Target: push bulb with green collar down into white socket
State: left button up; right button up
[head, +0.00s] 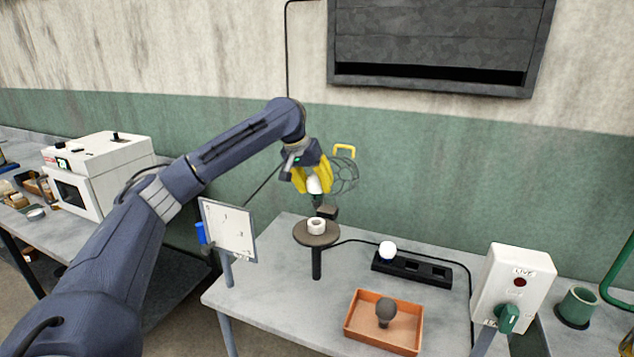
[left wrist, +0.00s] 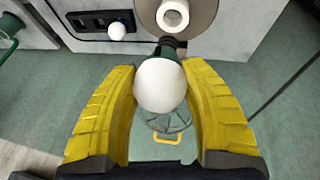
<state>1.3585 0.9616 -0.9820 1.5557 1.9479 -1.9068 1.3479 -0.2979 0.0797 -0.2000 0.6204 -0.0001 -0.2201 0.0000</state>
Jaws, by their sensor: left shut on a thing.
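My left gripper (head: 313,187) is shut on a white round bulb (left wrist: 160,87) with a dark green collar (left wrist: 170,48). In the left wrist view the bulb sits between the yellow fingers (left wrist: 161,100), its collar end pointing away from me. In the head view the bulb (head: 314,185) hangs collar-down above the white socket (head: 316,226), with a gap between them. The ring-shaped socket stands on a round brown stand (head: 328,238); it also shows at the top of the left wrist view (left wrist: 173,14). My right gripper is in neither view.
A black strip (head: 433,278) on the table holds another white bulb (head: 387,249). An orange tray (head: 360,330) holds a grey bulb (head: 385,310). A switch box (head: 515,285) stands at right, a white panel (head: 230,229) at left. A yellow-handled wire cage (head: 344,172) is behind my gripper.

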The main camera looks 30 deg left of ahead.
aim_at(313, 201)
pick_arm(q)
jog(key=shift+f, duration=2)
jog(key=shift+f, duration=1.65)
jog(key=shift+c, duration=0.2)
dwell(0.8)
jog(key=o, duration=1.3)
jog(key=shift+f, duration=0.1)
jog(key=shift+c, duration=0.2)
jog(key=v, duration=1.2)
jog(key=shift+r, duration=2.5)
